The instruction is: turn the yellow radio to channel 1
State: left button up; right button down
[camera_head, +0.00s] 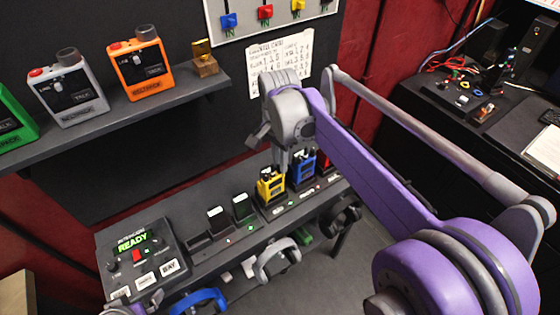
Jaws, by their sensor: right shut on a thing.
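The yellow radio (270,186) stands upright in a dark charger slot on the lower shelf, left of a blue radio. My right gripper (284,166) comes down from above, its fingers at the top of the yellow radio. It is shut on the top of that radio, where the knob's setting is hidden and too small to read.
The blue radio (303,171) and a red radio (323,162) stand close on the right. Grey (67,91) and orange (141,64) devices sit on the upper shelf. Headsets hang along the front edge.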

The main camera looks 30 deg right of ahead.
jog(key=shift+n, duration=0.3)
jog(key=c, duration=0.8)
grip_release()
notch_tip(320, 180, up, 11)
jog(key=shift+w+p, duration=0.15)
jog(key=shift+p, duration=0.15)
jog(key=shift+f, duration=0.15)
jog(key=s+a+f+n+t, duration=0.3)
jog(key=s+f+n, duration=0.4)
jog(key=f, duration=0.2)
jog(key=s+a+f+n+t, duration=0.3)
jog(key=s+f+n, duration=0.3)
jog(key=f, duration=0.3)
jog(key=shift+s+a+n, duration=0.4)
jog(key=shift+a+n, duration=0.05)
jog(key=shift+n, duration=0.15)
